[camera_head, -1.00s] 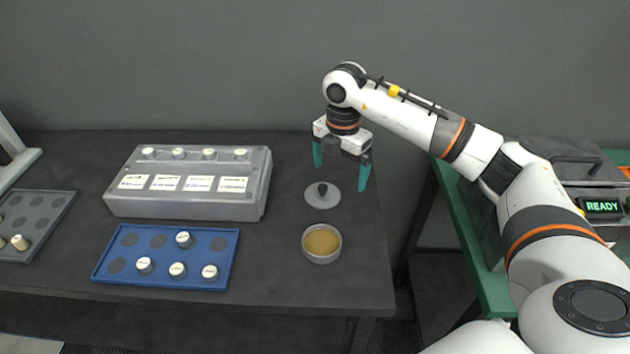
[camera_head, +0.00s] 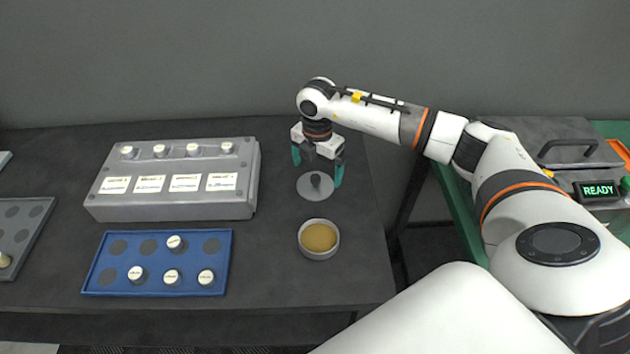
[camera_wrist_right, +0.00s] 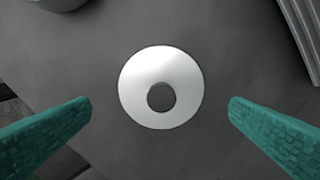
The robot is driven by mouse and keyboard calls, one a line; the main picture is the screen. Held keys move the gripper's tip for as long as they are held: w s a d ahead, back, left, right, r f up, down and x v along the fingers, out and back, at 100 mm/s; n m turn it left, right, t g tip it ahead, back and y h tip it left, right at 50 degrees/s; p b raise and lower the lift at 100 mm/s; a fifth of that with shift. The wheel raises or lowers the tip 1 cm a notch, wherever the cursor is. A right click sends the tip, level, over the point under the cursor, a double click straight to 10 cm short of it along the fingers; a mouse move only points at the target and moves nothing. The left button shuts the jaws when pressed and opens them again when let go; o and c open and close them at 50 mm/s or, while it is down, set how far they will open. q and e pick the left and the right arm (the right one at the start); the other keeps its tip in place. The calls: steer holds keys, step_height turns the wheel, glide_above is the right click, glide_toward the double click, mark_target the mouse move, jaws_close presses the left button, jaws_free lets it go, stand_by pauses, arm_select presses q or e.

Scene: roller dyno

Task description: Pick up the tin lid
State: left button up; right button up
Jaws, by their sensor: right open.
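The tin lid (camera_head: 313,192) is a flat grey disc with a dark knob, lying on the dark table. In the right wrist view the lid (camera_wrist_right: 138,88) shows bright and round, with its knob (camera_wrist_right: 161,97) near the middle. My right gripper (camera_head: 318,168) is open and empty, pointing down above the lid. Its two teal fingers stand on either side of the knob, apart from it. The open tin (camera_head: 319,252), filled with something tan, stands in front of the lid. My left gripper is not in view.
A grey sloped box (camera_head: 172,211) with labels and several white caps stands left of the lid. A blue tray (camera_head: 106,285) with white-topped pieces lies in front of it. A grey tray (camera_head: 40,212) is at the far left. A green bench with a READY display (camera_head: 598,190) is at right.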

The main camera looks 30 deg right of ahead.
mark_target(316, 177)
steer(key=shift+a+f+p, duration=0.2)
steer(key=shift+f+p, duration=0.2)
steer(key=shift+f, duration=1.5)
steer(key=c, duration=0.8)
steer(key=shift+r, duration=0.1)
steer(key=shift+c, duration=0.2)
